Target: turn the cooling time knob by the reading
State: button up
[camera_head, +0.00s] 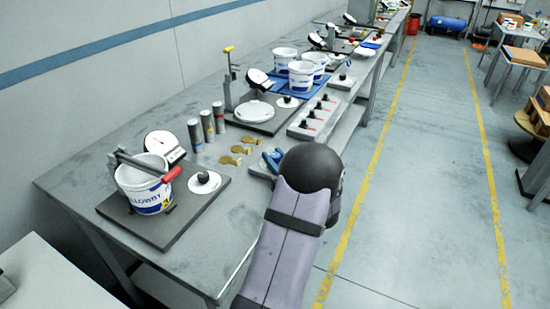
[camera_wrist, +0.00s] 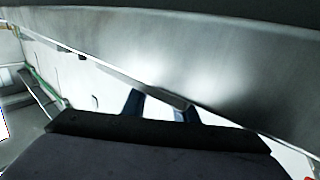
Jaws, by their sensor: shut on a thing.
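My gripper (camera_head: 272,160) has blue fingers and is low at the front edge of the bench, just left of my dark wrist. In the wrist view its blue fingers (camera_wrist: 160,104) stand apart with a narrow grey piece (camera_wrist: 172,100) between them; I cannot tell what it is. A black knob on a white dial (camera_head: 204,181) sits on the near dark base, right of a white tub (camera_head: 148,186). A round gauge (camera_head: 162,143) with a needle stands behind that tub. A grey panel with several black knobs (camera_head: 312,117) lies farther along. No label names the cooling time knob legibly.
Several cylinders (camera_head: 207,126) and brass pieces (camera_head: 236,151) stand or lie mid-bench, near the gripper. A press with a yellow-topped lever (camera_head: 229,75) and more tubs (camera_head: 301,76) are beyond. The aisle floor (camera_head: 430,170) at right is clear.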

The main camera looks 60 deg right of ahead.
jog(key=shift+w+m+g+h+b, duration=0.1)
jog(key=shift+m+g+h+b, duration=0.6)
jog(key=shift+m+g+h, duration=0.7)
jog(key=shift+g+h, duration=0.1)
jog(key=shift+h, duration=0.1)
jog(key=shift+r, duration=0.1)
jog(key=o, duration=1.1)
jog(key=shift+c, duration=0.2)
jog(key=shift+s, duration=0.2)
jog(key=shift+b+v, duration=0.9)
jog(key=shift+v, duration=2.7)
